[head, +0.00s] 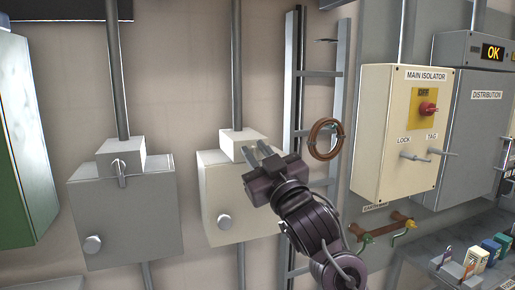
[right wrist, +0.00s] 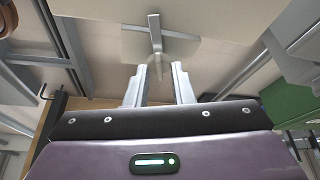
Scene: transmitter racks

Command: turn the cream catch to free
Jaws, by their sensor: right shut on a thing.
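The cream box (head: 224,215) hangs on the wall, with a small cream block (head: 240,136) on its top edge. My right gripper (head: 258,151) is at the front of that block and covers the catch in the head view. In the right wrist view the catch (right wrist: 155,30) is a pale metal lever standing out from the block, and its end lies between the fingertips (right wrist: 157,72). The gripper is shut on it. Which way the catch is turned cannot be told clearly. My left gripper is not in view.
A grey box (head: 125,215) with its own upright catch (head: 120,172) hangs to the left. To the right are a ladder-like rack, a coiled brown cable (head: 326,139), and the main isolator cabinet (head: 385,125) with a red knob and projecting pegs.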

